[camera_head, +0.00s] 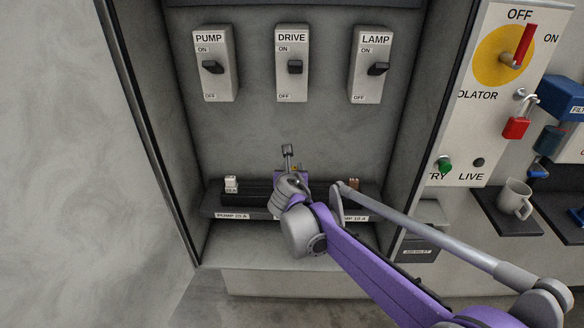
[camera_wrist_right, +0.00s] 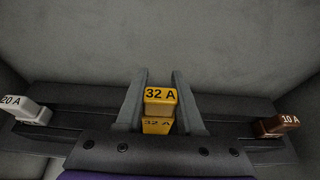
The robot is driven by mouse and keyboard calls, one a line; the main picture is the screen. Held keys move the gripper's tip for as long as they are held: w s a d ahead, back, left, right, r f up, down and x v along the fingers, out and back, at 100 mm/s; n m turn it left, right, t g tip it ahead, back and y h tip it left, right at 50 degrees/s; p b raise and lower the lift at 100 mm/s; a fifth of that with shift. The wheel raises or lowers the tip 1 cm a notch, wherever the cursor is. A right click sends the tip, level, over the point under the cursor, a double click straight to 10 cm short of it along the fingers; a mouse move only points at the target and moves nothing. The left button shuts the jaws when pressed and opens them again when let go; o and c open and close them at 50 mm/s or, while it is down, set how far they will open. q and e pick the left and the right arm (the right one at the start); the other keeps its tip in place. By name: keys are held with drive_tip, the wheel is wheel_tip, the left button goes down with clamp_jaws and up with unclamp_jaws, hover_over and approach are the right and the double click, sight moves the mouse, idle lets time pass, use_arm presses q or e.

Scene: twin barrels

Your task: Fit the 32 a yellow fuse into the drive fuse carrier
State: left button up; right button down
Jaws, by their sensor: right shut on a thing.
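The yellow 32 A fuse (camera_wrist_right: 160,95) sits between the two fingers of my right gripper (camera_wrist_right: 160,90) in the right wrist view, with both fingers shut on its sides. A second yellow 32 A face (camera_wrist_right: 156,125) shows just below it, above the gripper's dark palm. In the head view my right gripper (camera_head: 290,168) is over the middle of the dark carrier strip (camera_head: 258,190), below the DRIVE switch (camera_head: 293,64). Only a sliver of yellow shows there. The drive fuse carrier is mostly hidden by the gripper, so I cannot tell how deep the fuse sits. My left gripper is not in view.
A white 20 A fuse (camera_head: 231,184) stands at the strip's left end, and a brown 10 A fuse (camera_head: 354,184) at its right. PUMP (camera_head: 212,64) and LAMP (camera_head: 371,65) switches flank DRIVE. Cabinet walls close both sides. A red padlock (camera_head: 516,127) and mug (camera_head: 515,198) are at right.

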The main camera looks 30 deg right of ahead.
drive_tip(key=shift+f+b, duration=1.25)
drive_tip(key=shift+f, duration=0.65)
drive_tip(key=shift+c, duration=2.2)
unclamp_jaws()
drive_tip(key=v, duration=1)
drive_tip(key=shift+s+r+p, duration=0.2)
drive_tip(key=shift+s+p, duration=0.15)
drive_tip(key=shift+p, duration=0.05)
drive_tip(key=shift+a, duration=0.15)
